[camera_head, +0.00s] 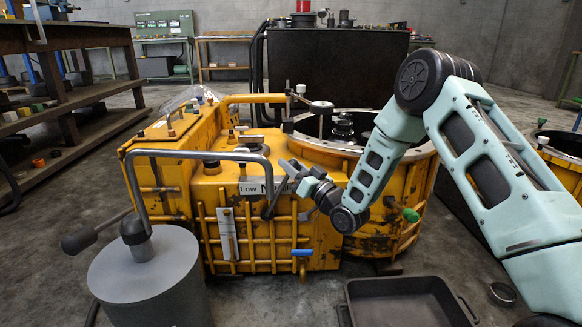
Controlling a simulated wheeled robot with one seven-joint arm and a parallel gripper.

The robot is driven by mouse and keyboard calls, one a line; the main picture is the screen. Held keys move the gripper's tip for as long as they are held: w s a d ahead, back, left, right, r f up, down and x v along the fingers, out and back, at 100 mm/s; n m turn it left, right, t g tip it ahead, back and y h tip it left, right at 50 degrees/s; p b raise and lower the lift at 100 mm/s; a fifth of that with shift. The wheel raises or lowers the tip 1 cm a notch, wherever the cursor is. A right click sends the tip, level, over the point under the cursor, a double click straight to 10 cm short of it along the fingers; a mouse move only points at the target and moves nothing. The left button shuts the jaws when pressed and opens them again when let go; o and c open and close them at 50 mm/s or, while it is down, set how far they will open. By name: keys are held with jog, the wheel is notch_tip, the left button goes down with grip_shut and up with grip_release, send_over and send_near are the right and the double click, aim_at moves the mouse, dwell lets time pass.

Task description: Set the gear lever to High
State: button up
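The yellow transmission housing (225,180) stands in the middle of the view. A white label plate (249,189) on its front reads "Low" and the start of an "N". The rest of the plate is hidden behind my gripper. A dark slim lever (269,207) slants up in front of the plate, its upper part close to my gripper. My gripper (287,173) reaches in from the right at the plate. It is too small here to tell whether its fingers are open or shut, or whether they touch the lever.
A grey bent handle (205,154) arches in front of the housing, and a grey cylinder (147,269) with a knobbed lever stands at the front left. A black tray (405,303) lies on the floor at the front. A blue-handled valve (302,253) sticks out low on the housing.

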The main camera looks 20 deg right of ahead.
jog(key=shift+o, duration=1.3)
jog(key=p+v, duration=0.6)
jog(key=v, duration=1.1)
jog(key=shift+s, duration=0.2)
jog(key=shift+w, duration=0.1)
